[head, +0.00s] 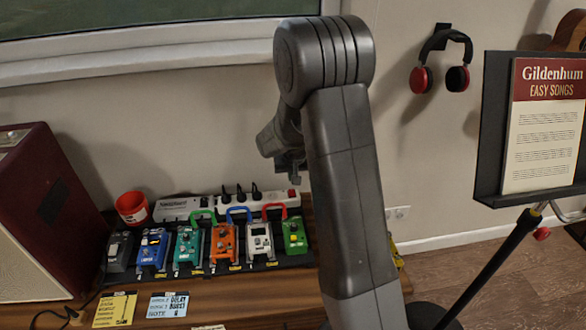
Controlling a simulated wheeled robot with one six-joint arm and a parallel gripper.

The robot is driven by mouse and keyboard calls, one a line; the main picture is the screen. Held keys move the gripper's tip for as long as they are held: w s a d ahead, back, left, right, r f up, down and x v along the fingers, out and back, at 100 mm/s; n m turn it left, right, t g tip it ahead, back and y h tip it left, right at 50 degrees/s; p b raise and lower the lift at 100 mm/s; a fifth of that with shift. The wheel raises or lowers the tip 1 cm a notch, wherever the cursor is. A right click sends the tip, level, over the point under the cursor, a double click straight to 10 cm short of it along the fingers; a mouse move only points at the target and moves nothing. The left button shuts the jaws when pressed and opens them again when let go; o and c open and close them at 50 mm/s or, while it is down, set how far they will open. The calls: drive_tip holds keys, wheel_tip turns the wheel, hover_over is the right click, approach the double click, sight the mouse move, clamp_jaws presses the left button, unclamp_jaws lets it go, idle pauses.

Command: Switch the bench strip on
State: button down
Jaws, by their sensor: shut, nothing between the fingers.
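The bench strip (172,207) is a long white power strip at the back of the wooden bench, against the wall. Several black plugs sit in its sockets. A small red switch (292,194) shows at its right end; I cannot tell from its look whether it is on or off. My gripper (291,178) is shut and empty, pointing down just above the strip's right end, near the switch. I cannot tell whether it touches anything. My arm hides what lies to the right of it.
A row of coloured pedals (224,242) with patch cables stands in front of the strip. A red cup (132,207) is at the strip's left, beside a dark red amplifier (42,220). Notes (115,309) lie at the front. A music stand (490,125) is at right.

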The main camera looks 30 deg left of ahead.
sight(293, 194)
drive_tip(key=shift+s+d+x, duration=0.15)
drive_tip(key=shift+x, duration=1.2)
drive_tip(key=shift+s+d+x, duration=0.1)
drive_tip(key=shift+x, duration=1.3)
drive_tip(key=shift+w, duration=0.1)
drive_tip(key=shift+a+p, duration=0.1)
drive_tip(key=shift+p, duration=0.65)
drive_tip(key=shift+f+g+h, duration=0.3)
drive_tip(key=shift+f, duration=0.1)
drive_tip(key=shift+b, duration=0.3)
drive_tip(key=shift+s+d+f+b, duration=0.15)
drive_tip(key=shift+s+d+b, duration=0.15)
drive_tip(key=shift+s+d, duration=0.35)
